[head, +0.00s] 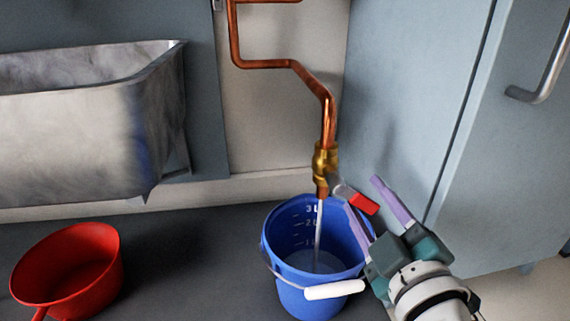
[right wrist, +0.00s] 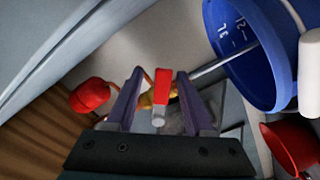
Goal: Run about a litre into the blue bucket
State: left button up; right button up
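The blue bucket (head: 290,288) stands upright on the dark floor under a brass tap (head: 325,160). A thin stream of water (head: 318,230) runs from the tap into it. Some water (head: 315,263) lies in the bottom, close to or under the lowest mark on the inner wall; the exact level is hard to read. The tap's red lever (head: 365,204) points right. My right gripper (head: 363,197) is open, with a finger on either side of the lever. In the right wrist view the lever (right wrist: 161,85) sits between the parted fingers (right wrist: 155,92). My left gripper is out of view.
A copper pipe (head: 290,64) feeds the tap. A grey cabinet (head: 520,160) with a bar handle is at right. The bucket's white grip (head: 334,290) hangs at its front.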

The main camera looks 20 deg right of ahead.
jog(key=shift+w+a, duration=0.15)
jog(key=shift+a, duration=0.15)
jog(key=c, duration=0.4)
jog(key=shift+d, duration=0.1)
grip_shut()
jog(key=shift+f, duration=0.15)
